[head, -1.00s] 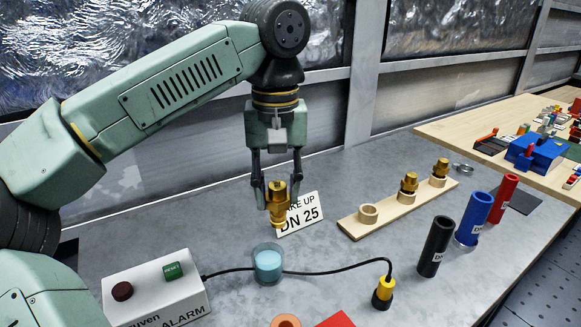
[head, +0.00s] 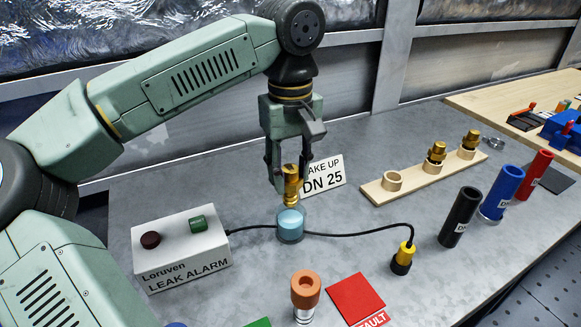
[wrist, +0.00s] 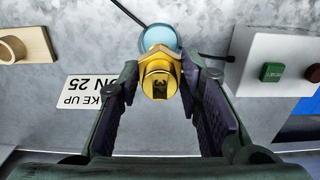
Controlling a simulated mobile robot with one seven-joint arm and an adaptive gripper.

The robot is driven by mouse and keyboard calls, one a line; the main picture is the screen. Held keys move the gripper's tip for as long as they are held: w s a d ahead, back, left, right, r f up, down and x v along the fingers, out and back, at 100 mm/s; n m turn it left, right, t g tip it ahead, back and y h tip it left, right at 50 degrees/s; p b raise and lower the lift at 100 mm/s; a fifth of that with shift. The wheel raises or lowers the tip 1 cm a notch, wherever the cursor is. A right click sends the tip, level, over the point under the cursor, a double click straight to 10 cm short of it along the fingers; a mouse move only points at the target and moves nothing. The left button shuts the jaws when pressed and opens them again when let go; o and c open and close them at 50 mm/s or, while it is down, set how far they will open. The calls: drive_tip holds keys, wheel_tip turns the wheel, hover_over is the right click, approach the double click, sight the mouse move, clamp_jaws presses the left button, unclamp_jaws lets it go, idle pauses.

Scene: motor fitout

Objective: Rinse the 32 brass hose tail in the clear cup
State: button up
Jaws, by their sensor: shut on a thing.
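My gripper (head: 287,173) is shut on the brass hose tail (head: 291,186), which stands upright between the fingers. The clear cup (head: 290,229) with light blue liquid stands on the grey bench just below the hose tail. In the wrist view the cup (wrist: 160,38) lies right beyond the hose tail. I cannot tell whether the hose tail's lower end is inside the cup's rim.
The leak alarm box (head: 181,253) stands left of the cup; its black cable runs behind the cup to a yellow-black sensor (head: 403,258). A "DN 25" card (head: 323,176) stands behind. A wooden rack (head: 420,181) holds two brass fittings. An orange-topped part (head: 305,293) and red fault mat (head: 356,298) are in front.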

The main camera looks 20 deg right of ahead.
sight(290, 198)
drive_tip(key=shift+f+b, duration=2.1)
drive_tip(key=shift+f, duration=1.35)
drive_tip(key=shift+r, duration=0.15)
drive_tip(key=shift+r+p, duration=3)
drive_tip(key=shift+r, duration=0.65)
